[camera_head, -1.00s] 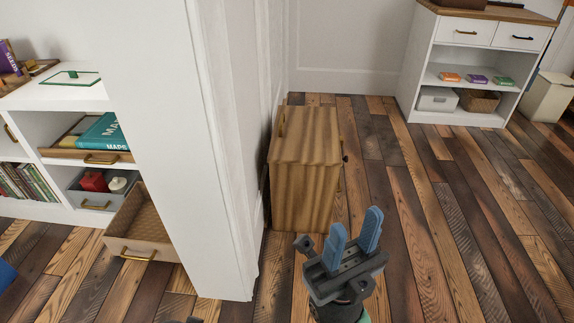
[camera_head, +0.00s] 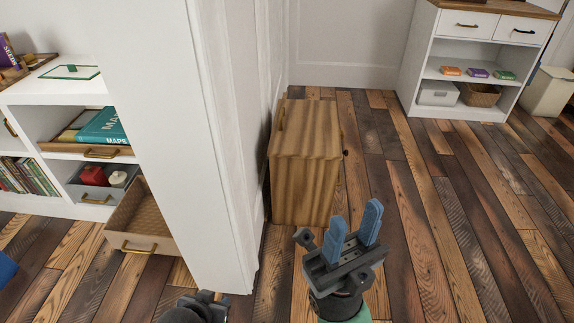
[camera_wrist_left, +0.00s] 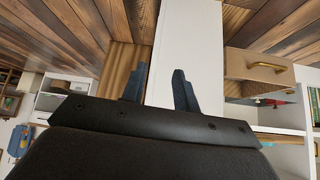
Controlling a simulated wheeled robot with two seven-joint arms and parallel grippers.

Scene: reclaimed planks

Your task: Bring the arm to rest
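My right gripper (camera_head: 354,224) stands upright at the lower middle of the head view, its two blue fingers apart with nothing between them. My left gripper (camera_head: 202,304) shows only as a dark piece at the bottom edge, left of the right gripper. In the left wrist view the two dark fingers of the left gripper (camera_wrist_left: 160,82) are apart and empty. A white wall end shows behind them.
A wooden cabinet (camera_head: 304,165) stands ahead on the plank floor, beside the white wall (camera_head: 200,150). An open drawer (camera_head: 135,225) juts from the white shelf at left. A white cabinet (camera_head: 462,60) stands at the back right. The floor at right is clear.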

